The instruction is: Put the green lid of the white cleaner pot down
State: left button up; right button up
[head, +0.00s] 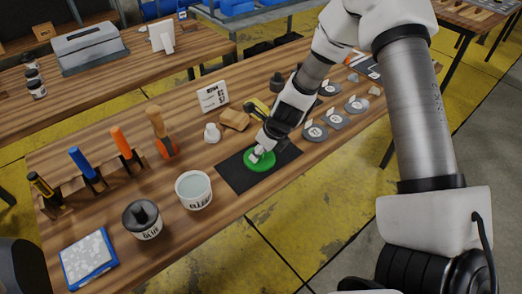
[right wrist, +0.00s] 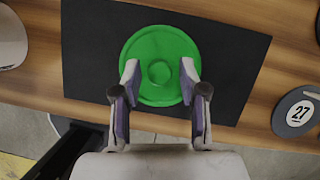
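The green lid (head: 262,163) is a round disc with a small central knob. It appears to lie flat on the black mat (head: 233,178); the right wrist view also shows the lid (right wrist: 160,48) against the mat (right wrist: 235,65). My right gripper (right wrist: 160,78) is open, its two fingers apart on either side of the knob and not touching it. In the head view my right gripper (head: 261,151) is right over the lid. The white pot (head: 194,192) stands uncovered left of the mat, with pale contents. My left gripper is not in view.
A glue pot (head: 142,221) with a dark top and a blue-edged tray (head: 89,258) stand at the left front. Numbered grey discs (head: 314,132) lie right of the mat.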

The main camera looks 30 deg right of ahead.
jog(key=shift+r, duration=0.1)
jog(key=shift+r+p, duration=0.2)
jog(key=shift+p, duration=0.1)
jog(key=p+v, duration=1)
jog(key=v, duration=0.2)
jog(key=s+a+f+n+g, duration=0.1)
jog(key=s+a+f+n, duration=0.2)
jog(key=s+f+n, duration=0.3)
jog(key=s+a+f+n+g+h+b, duration=0.1)
jog(key=s+f+n, duration=0.5)
jog(key=n, duration=0.9)
jog(key=s+a+f+n+g+b, duration=0.1)
jog(key=s+a+f+n+g, duration=0.1)
jog(key=s+a+f+n, duration=0.4)
jog(key=shift+s+f+n, duration=0.45)
jog(key=shift+s+n, duration=2.15)
